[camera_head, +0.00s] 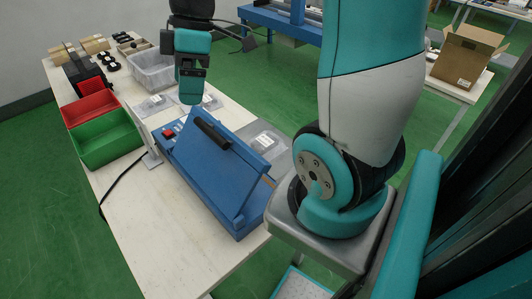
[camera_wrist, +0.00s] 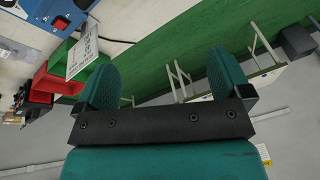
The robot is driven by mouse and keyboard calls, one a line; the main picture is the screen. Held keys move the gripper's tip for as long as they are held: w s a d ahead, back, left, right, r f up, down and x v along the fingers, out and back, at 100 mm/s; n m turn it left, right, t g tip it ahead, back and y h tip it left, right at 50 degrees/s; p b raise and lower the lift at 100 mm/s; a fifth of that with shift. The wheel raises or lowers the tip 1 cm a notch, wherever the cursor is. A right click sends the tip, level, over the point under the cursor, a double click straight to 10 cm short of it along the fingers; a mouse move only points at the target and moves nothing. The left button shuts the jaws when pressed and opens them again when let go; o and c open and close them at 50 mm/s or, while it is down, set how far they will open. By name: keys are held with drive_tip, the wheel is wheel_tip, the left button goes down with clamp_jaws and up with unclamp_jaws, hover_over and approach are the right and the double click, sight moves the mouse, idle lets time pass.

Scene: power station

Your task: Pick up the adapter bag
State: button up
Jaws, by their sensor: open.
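Several flat clear plastic bags with pale labels lie on the white table. One bag (camera_head: 155,104) is left of my gripper, another bag (camera_head: 208,103) is just right of it, and a third bag (camera_head: 265,141) is on a grey surface behind the blue box. I cannot tell which is the adapter bag. My gripper (camera_head: 191,92) hangs over the table near the first two bags. In the wrist view my gripper (camera_wrist: 165,80) has its two teal fingers spread apart with nothing between them.
A blue sloped box (camera_head: 215,170) with a black handle stands in front of the bags. A red bin (camera_head: 90,107) and green bin (camera_head: 107,138) are at the table's left edge. A clear tub (camera_head: 152,70) is behind. The near table end (camera_head: 165,240) is bare.

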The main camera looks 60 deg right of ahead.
drive_tip(key=d+f+n+b, duration=0.1)
drive_tip(key=d+f, duration=0.2)
drive_tip(key=d, duration=0.4)
drive_tip(key=d+f+n+b, duration=0.1)
drive_tip(key=d+f+b, duration=0.1)
drive_tip(key=d+f, duration=0.35)
drive_tip(key=n+b, duration=0.2)
approach(263, 141)
drive_tip(key=f, duration=0.1)
drive_tip(key=f+p, duration=0.1)
drive_tip(key=f, duration=0.1)
drive_tip(key=shift+s+a+n+t+y, duration=0.25)
drive_tip(key=shift+s+n+t+y, duration=0.05)
drive_tip(key=p+x, duration=0.1)
drive_tip(key=x, duration=0.4)
drive_tip(key=shift+a+f+p, duration=0.25)
drive_tip(key=shift+a+p, duration=0.05)
drive_tip(key=shift+p, duration=0.05)
drive_tip(key=shift+w+a+f, duration=0.1)
drive_tip(key=shift+f, duration=0.35)
drive_tip(key=c, duration=1.1)
drive_tip(key=shift+r, duration=0.1)
